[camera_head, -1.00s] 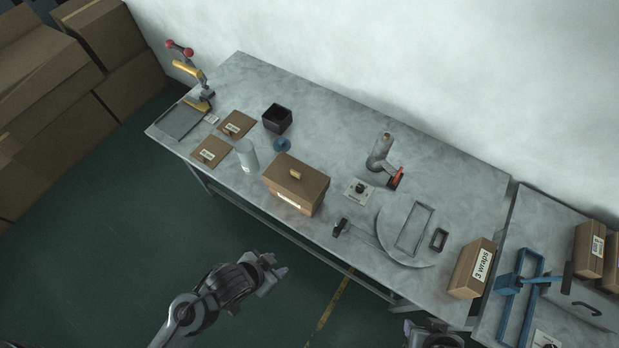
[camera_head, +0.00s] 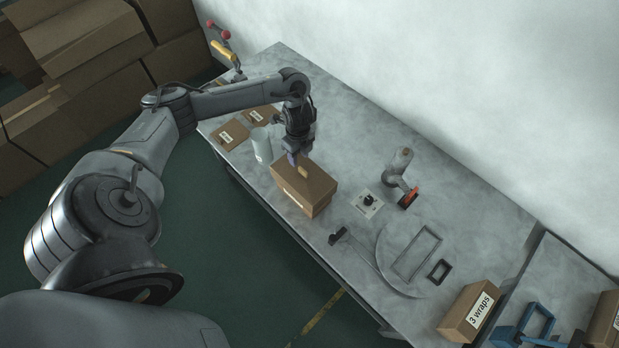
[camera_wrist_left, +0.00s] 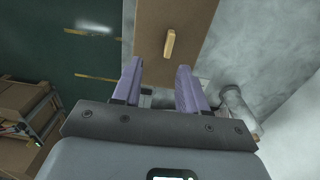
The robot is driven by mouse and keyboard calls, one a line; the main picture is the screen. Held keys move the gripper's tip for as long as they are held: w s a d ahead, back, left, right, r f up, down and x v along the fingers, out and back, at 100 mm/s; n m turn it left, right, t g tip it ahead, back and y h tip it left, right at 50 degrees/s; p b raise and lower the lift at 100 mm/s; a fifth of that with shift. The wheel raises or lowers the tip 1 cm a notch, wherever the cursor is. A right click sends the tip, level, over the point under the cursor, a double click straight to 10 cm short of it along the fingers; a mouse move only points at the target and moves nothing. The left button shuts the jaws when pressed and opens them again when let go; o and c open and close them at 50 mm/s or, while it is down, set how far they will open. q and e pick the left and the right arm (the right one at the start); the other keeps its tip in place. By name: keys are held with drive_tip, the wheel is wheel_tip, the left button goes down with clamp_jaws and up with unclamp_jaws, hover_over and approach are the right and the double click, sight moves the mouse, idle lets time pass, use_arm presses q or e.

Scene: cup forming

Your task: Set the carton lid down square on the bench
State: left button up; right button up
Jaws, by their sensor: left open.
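The brown carton (camera_head: 296,200) stands on the grey bench (camera_head: 340,130) near its front edge. Its lid (camera_head: 318,182) is on top, with a small tan handle (camera_head: 303,173) in the middle. My left gripper (camera_head: 296,158) points down over the lid, close to the handle. In the left wrist view its two purple fingers (camera_wrist_left: 160,75) are open and empty. The handle (camera_wrist_left: 169,43) shows just beyond the fingertips, roughly in line with the gap between them, on the brown lid (camera_wrist_left: 195,20). My right gripper is not in view.
A pale cylinder (camera_head: 261,146) stands left of the carton. Flat brown pieces (camera_head: 230,134) lie farther left. A small switch box (camera_head: 368,204) and a grey tool with an orange part (camera_head: 398,172) are to the right. A "3 wraps" box (camera_head: 469,311) stands far right.

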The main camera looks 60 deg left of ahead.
use_arm(q)
drive_tip(key=b, duration=0.2)
hover_over(303, 170)
drive_tip(key=f, duration=0.4)
drive_tip(key=shift+s+d+f, duration=0.15)
drive_tip(key=shift+d+f, duration=0.05)
drive_tip(key=shift+f, duration=0.2)
drive_tip(key=shift+a+f, duration=0.2)
drive_tip(key=shift+f, duration=2.45)
clamp_jaws()
